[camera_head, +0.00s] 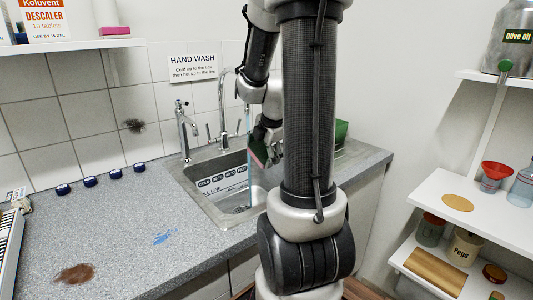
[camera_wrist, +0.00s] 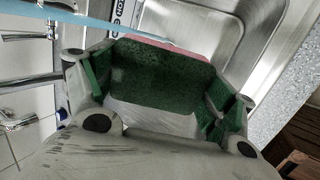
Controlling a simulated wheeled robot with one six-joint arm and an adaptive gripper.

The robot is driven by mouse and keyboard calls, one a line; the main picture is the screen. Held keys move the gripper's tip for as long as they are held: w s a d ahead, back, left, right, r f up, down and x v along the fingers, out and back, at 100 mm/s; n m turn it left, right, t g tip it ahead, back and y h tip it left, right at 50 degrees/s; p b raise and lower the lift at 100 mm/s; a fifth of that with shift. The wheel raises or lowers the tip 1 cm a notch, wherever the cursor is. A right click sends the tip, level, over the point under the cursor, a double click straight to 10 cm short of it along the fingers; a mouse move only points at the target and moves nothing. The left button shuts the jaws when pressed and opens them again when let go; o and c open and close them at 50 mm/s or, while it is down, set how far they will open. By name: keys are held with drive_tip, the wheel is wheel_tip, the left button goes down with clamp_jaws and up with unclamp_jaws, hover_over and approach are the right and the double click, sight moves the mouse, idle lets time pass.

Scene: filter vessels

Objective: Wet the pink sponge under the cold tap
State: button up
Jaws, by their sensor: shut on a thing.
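My gripper (camera_head: 264,146) is over the sink (camera_head: 222,184), shut on the pink sponge (camera_head: 256,158). In the wrist view the sponge (camera_wrist: 165,75) shows a broad dark green face between the fingers and a thin pink edge beyond it. A tall gooseneck tap (camera_head: 222,100) with two side levers stands behind the sink. A pale blue water stream (camera_head: 248,180) falls past the sponge into the basin. In the wrist view the stream (camera_wrist: 100,22) crosses close to the pink edge; I cannot tell whether it touches. A shorter tap (camera_head: 182,125) stands to the left.
Several dark blue caps (camera_head: 89,182) line the back of the grey counter (camera_head: 150,205). Brown (camera_head: 75,273) and blue (camera_head: 163,238) stains mark it. A hand wash sign (camera_head: 192,68) hangs behind. Shelves (camera_head: 435,195) at right hold a red funnel (camera_head: 495,170) and jars.

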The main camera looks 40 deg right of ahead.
sight(266, 156)
drive_tip(key=shift+w+d+f, duration=0.3)
drive_tip(key=shift+w+d, duration=0.2)
drive_tip(key=shift+w, duration=0.9)
drive_tip(key=shift+w+d+f, duration=0.3)
drive_tip(key=shift+w+d, duration=0.25)
drive_tip(key=shift+w, duration=0.8)
drive_tip(key=shift+w+d+f, duration=0.3)
drive_tip(key=shift+w+d, duration=0.2)
drive_tip(key=shift+w, duration=0.9)
drive_tip(key=shift+s+a, duration=0.45)
drive_tip(key=shift+s, duration=0.8)
drive_tip(key=shift+s+a, duration=0.5)
drive_tip(key=shift+s, duration=0.75)
drive_tip(key=shift+s+a, duration=0.45)
drive_tip(key=shift+s, duration=0.8)
drive_tip(key=s+r, duration=0.1)
drive_tip(key=s+a+r, duration=0.1)
drive_tip(key=s, duration=0.1)
drive_tip(key=s+r, duration=0.1)
drive_tip(key=shift+s+a+r, duration=0.2)
drive_tip(key=shift+a+r, duration=0.1)
drive_tip(key=shift+r, duration=0.1)
drive_tip(key=shift+s+r, duration=0.1)
drive_tip(key=shift+s, duration=0.05)
drive_tip(key=shift+a, duration=0.1)
